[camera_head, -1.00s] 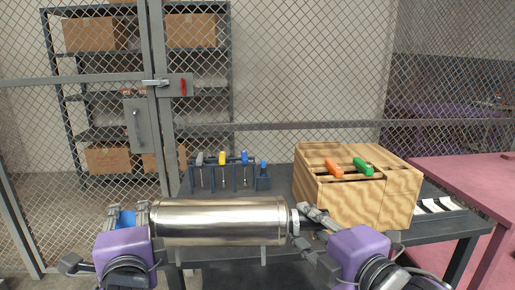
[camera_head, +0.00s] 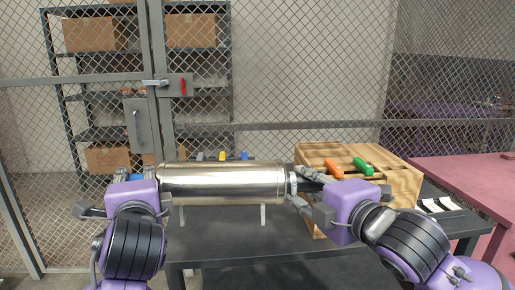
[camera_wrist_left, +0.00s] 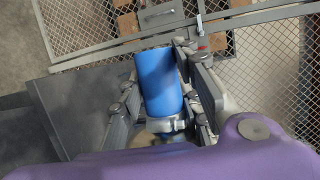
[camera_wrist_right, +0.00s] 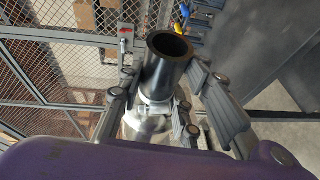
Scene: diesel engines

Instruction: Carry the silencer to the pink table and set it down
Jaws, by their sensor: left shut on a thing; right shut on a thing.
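The silencer (camera_head: 225,183) is a shiny metal cylinder held level above the dark table, between my two grippers. My left gripper (camera_head: 140,180) is shut on its left end; the left wrist view shows a blue pipe stub (camera_wrist_left: 160,82) between the fingers. My right gripper (camera_head: 302,187) is shut on its right end; the right wrist view shows a dark open pipe end (camera_wrist_right: 166,65) between the fingers. The pink table (camera_head: 465,178) stands at the far right, away from the silencer. My fingers partly hide both silencer ends.
The dark table (camera_head: 265,235) is below the silencer. A wooden crate (camera_head: 400,185) on it is close to my right gripper, with an orange (camera_head: 335,167) and a green object (camera_head: 363,166) on top. A wire fence (camera_head: 290,80) stands behind. White items lie on the dark table's right end.

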